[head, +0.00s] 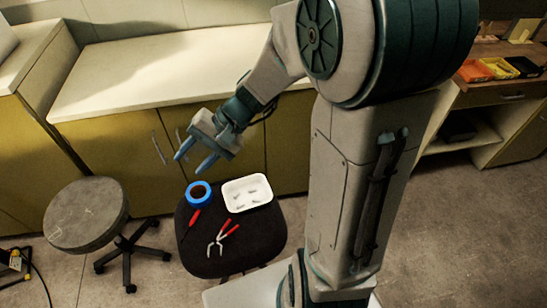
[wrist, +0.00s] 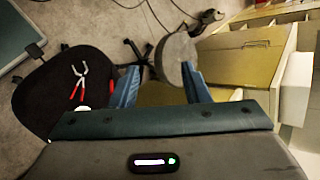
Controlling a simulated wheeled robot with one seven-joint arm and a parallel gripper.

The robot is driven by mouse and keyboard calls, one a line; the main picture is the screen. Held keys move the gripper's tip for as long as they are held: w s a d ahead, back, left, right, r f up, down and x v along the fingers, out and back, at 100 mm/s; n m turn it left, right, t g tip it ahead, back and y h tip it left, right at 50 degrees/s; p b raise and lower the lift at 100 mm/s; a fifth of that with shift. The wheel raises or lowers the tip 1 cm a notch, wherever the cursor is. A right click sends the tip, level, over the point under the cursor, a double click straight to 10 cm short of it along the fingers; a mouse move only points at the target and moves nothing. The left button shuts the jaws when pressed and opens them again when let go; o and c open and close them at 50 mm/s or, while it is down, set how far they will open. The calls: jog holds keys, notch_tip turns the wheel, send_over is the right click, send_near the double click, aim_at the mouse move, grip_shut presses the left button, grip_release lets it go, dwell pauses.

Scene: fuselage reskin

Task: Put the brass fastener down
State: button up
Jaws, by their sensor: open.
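My gripper (head: 189,165) is open above the dark chair seat (head: 205,262). In the wrist view its two blue fingers (wrist: 160,68) are spread apart with nothing between them. I cannot make out a brass fastener for certain. A white tray (head: 232,207) on the seat holds several small greyish pieces, too small to tell whether one is brass. The tray is mostly hidden behind my gripper body in the wrist view.
Beside the tray on the seat are a blue tape roll (head: 199,187), a red-handled screwdriver (head: 193,218) and red-handled pliers (head: 222,236). A round grey stool (head: 86,213) stands left. Olive cabinets (head: 120,158) with a pale countertop (head: 130,70) run behind. Coloured bins (head: 497,67) sit far right.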

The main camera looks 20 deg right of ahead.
jog(key=s+d+r+n+t+h, duration=0.1)
jog(key=s+d+r+n+h, duration=0.1)
jog(key=s+d+h, duration=0.2)
jog(key=s+d+r+n+t+h, duration=0.1)
jog(key=s+d+r+n+h, duration=0.1)
jog(key=s+d+h, duration=0.3)
jog(key=s+d+r, duration=0.1)
jog(key=d, duration=0.3)
jog(key=shift+s+d+n+t, duration=0.3)
jog(key=shift+s+d+n, duration=0.05)
jog(key=shift+s+n, duration=0.05)
jog(key=shift+d+h, duration=0.3)
jog(key=shift+c, duration=0.4)
jog(key=shift+s, duration=0.1)
